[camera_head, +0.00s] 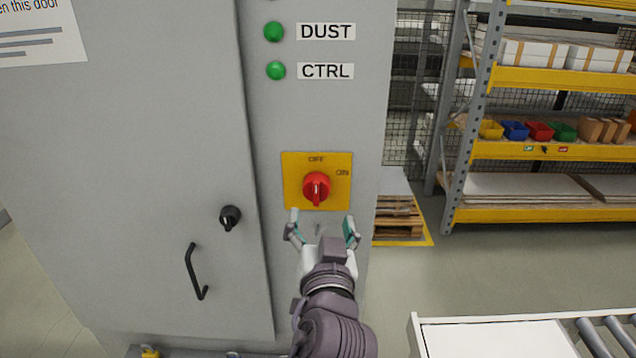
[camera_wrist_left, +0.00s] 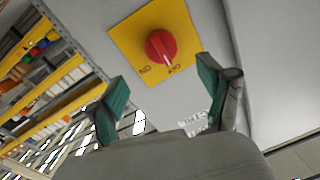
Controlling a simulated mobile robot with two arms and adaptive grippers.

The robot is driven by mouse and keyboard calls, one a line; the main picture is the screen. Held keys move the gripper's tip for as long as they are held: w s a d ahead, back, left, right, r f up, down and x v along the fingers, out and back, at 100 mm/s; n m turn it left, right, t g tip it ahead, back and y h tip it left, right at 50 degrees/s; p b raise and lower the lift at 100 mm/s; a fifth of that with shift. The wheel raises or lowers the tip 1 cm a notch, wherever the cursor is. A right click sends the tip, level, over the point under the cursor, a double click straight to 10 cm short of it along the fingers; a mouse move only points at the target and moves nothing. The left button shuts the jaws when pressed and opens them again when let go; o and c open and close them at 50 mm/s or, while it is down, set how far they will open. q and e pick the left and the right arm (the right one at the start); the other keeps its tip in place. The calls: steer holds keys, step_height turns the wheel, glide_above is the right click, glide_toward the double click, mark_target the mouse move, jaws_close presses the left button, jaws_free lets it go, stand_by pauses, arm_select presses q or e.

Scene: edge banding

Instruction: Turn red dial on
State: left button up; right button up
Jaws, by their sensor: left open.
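The red dial (camera_head: 316,187) sits on a yellow plate (camera_head: 294,168) on the grey cabinet front. Its ridge stands upright in line with the OFF label at the top; ON is at the upper right. In the left wrist view the dial (camera_wrist_left: 160,47) appears turned over, its white mark toward OFF. My left gripper (camera_head: 322,222) is open and empty just below the dial in the head view, its teal-padded fingers spread wide. In the wrist view the fingers (camera_wrist_left: 162,86) stand either side of the dial, apart from it. My right gripper is not in view.
Green lights labelled DUST (camera_head: 274,32) and CTRL (camera_head: 276,70) are above the dial. A black knob (camera_head: 230,217) and a handle (camera_head: 195,272) project from the cabinet door at left. Shelving (camera_head: 540,150) and a roller conveyor (camera_head: 598,335) are at right.

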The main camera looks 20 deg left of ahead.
mark_target(317, 194)
arm_select(q)
steer(key=p+x, duration=0.3)
steer(key=x, duration=0.6)
steer(key=shift+a, duration=0.15)
steer(key=shift+w+p, duration=0.3)
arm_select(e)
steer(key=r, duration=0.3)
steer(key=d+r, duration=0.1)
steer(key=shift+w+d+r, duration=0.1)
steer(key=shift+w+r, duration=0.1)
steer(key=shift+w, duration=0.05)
arm_select(q)
steer(key=shift+a, duration=0.1)
steer(key=shift+c, duration=0.3)
steer(key=c, duration=1.1)
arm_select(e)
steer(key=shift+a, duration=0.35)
